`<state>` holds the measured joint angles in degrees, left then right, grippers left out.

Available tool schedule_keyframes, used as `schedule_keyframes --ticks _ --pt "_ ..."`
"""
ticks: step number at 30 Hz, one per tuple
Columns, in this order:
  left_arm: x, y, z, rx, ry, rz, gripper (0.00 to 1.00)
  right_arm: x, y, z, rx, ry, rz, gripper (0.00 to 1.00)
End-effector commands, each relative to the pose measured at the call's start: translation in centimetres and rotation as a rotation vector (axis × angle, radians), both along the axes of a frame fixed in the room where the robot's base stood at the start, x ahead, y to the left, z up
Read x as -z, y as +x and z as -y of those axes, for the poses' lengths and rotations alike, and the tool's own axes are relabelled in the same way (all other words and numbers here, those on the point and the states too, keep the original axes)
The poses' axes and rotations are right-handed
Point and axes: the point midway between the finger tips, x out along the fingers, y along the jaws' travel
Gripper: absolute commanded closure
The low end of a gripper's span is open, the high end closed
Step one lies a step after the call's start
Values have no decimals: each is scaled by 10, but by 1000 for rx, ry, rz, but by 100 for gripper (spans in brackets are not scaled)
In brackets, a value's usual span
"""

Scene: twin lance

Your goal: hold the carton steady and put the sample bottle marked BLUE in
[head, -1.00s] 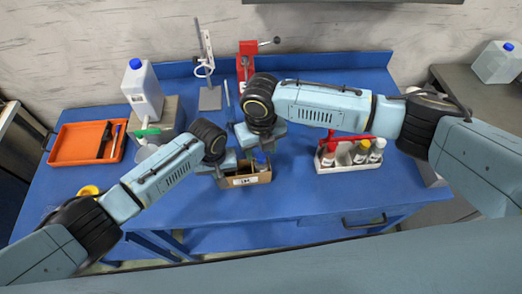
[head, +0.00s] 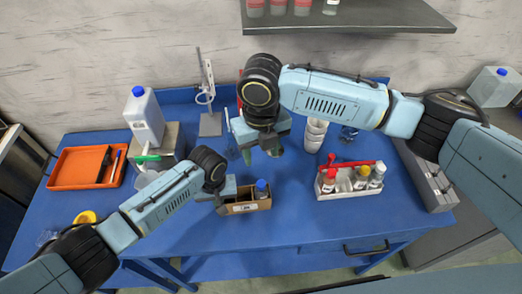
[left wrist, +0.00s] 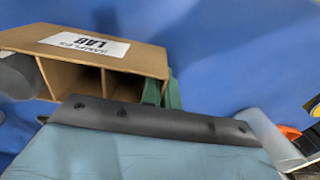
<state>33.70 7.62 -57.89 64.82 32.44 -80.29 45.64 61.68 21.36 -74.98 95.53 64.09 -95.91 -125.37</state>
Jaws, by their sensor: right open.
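The small brown carton (head: 245,208) stands near the front middle of the blue table. A bottle with a blue cap (head: 261,188) stands upright in its right-hand part. In the left wrist view the carton (left wrist: 115,57) shows its label and dividers, with a grey bottle (left wrist: 18,76) at its left. My left gripper (head: 222,201) is at the carton's left end; its green pads (left wrist: 162,94) sit either side of the carton wall and grip it. My right gripper (head: 262,150) is open and empty, above and behind the carton, clear of the bottle.
A white rack (head: 350,186) with several bottles and a red bar stands to the right. White cups (head: 314,136) are stacked behind it. An orange tray (head: 86,167) and a large blue-capped jug (head: 144,118) are at the left. The table front is clear.

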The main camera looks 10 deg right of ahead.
Motion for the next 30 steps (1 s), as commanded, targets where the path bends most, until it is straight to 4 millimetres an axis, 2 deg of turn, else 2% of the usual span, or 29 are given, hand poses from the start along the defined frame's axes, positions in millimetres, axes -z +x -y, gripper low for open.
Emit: schedule_keyframes --ticks 4,6,10,18,22,26,30 --pt "0 0 0 0 -1 1 100 0 0 0 0 0 0 51" --pt "0 0 0 0 -1 1 89 0 0 0 0 0 0 51" --pt "0 0 0 0 -1 0 72 0 0 0 0 0 0 51" --pt "-1 0 0 0 0 0 72 0 0 0 0 0 0 51" --pt "-8 0 1 1 -2 1 72 0 0 0 0 0 0 51" --pt "-26 0 0 2 -2 3 72 0 0 0 0 0 0 51" --pt "-57 1 1 1 -3 4 72 0 0 0 0 0 0 51"
